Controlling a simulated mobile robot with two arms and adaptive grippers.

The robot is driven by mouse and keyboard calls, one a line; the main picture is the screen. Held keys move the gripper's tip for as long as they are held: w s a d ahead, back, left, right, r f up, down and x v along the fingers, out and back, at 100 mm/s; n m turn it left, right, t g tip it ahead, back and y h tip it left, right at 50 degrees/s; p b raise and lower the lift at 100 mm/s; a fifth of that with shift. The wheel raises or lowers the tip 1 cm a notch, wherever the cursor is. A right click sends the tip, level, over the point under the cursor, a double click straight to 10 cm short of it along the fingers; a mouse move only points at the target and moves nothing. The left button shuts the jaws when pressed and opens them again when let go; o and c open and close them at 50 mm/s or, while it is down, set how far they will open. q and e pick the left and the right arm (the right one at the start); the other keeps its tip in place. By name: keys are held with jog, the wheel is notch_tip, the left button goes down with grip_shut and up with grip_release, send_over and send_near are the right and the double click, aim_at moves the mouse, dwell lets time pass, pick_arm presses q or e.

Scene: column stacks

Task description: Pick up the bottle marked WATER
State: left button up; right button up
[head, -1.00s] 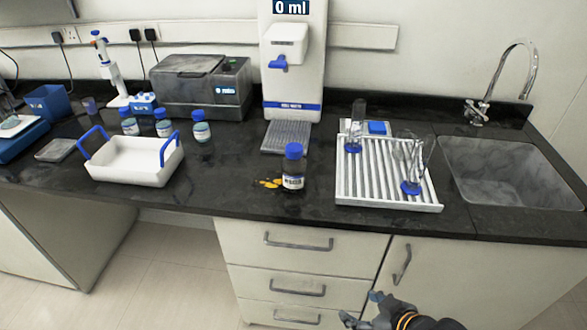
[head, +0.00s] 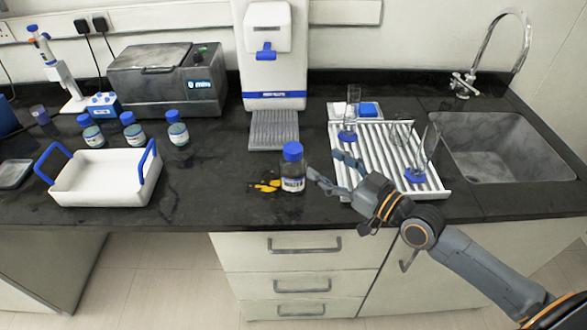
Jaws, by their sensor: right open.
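A clear bottle with a blue cap (head: 292,172) stands upright on the dark worktop, near the front edge. Its white label is too small to read. Three smaller blue-capped bottles stand at the left, behind the white tray: one on the left (head: 91,134), one in the middle (head: 133,132) and one on the right (head: 177,130). Their labels cannot be read either. My right gripper (head: 324,164) is open and empty, just right of the clear bottle, with its fingers pointing left towards it. The lower fingertip is very close to the bottle; I cannot tell if it touches. My left gripper is not in view.
Yellow spilled matter (head: 268,186) lies just left of the bottle. A white draining rack (head: 342,180) with glassware is behind my right gripper. A water dispenser (head: 272,60) stands behind, the white tray with blue handles (head: 95,190) at left, a sink (head: 500,150) at right.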

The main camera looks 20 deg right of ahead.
aim_at(300, 153)
jog(key=p+x, duration=0.1)
jog(key=x, duration=0.4)
jog(key=p+x, duration=0.1)
jog(key=x, duration=0.4)
jog(key=shift+s+a+f+p, duration=0.2)
jog(key=shift+a+p, duration=0.15)
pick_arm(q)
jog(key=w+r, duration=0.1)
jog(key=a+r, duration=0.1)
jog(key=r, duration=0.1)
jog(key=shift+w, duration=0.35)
pick_arm(e)
jog(key=c, duration=1.4)
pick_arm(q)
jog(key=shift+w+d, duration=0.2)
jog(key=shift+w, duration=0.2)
pick_arm(e)
grip_shut()
